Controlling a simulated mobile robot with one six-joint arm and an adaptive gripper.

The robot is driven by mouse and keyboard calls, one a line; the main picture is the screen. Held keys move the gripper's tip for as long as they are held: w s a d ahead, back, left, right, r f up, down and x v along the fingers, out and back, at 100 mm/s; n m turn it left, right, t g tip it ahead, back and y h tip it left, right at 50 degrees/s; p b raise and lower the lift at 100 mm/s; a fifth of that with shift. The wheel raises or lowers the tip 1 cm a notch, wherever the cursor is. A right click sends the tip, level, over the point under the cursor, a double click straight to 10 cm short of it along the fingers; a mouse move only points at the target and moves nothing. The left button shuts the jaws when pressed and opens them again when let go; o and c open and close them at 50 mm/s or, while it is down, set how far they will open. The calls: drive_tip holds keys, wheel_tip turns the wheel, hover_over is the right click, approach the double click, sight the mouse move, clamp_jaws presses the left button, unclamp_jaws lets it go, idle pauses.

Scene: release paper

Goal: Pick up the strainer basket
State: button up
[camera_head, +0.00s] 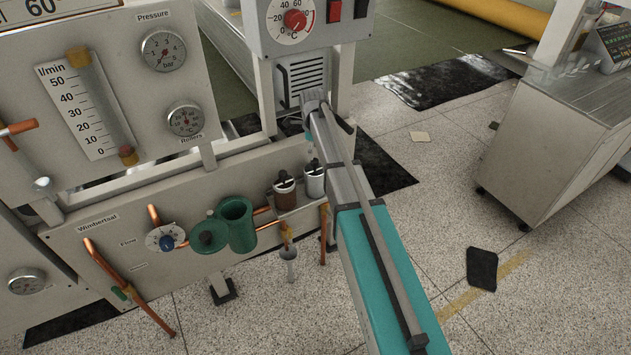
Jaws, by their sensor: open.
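Two small canisters with dark handles on top stand side by side on a small shelf on the grey machine: a brown one (285,194) and a silver one (315,183). They look like strainer baskets; I cannot tell which one the task names. To their left is a green cylindrical housing (239,224), open at the top, with a round green lid (209,236) beside it. My arm reaches from the bottom right up to the shelf. My gripper (309,136) is small in the picture, above the silver canister and apparently empty. Its fingertips are hard to make out.
A small funnel (289,265) hangs below the shelf. A control box (301,22) is above. A grey cabinet (545,150) stands at right; a dark mat (481,269) lies on open floor.

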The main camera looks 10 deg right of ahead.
sight(315, 160)
drive_tip(key=shift+d+f+b, duration=0.2)
drive_tip(key=shift+f+b, duration=2.35)
drive_tip(key=shift+f, duration=0.05)
clamp_jaws()
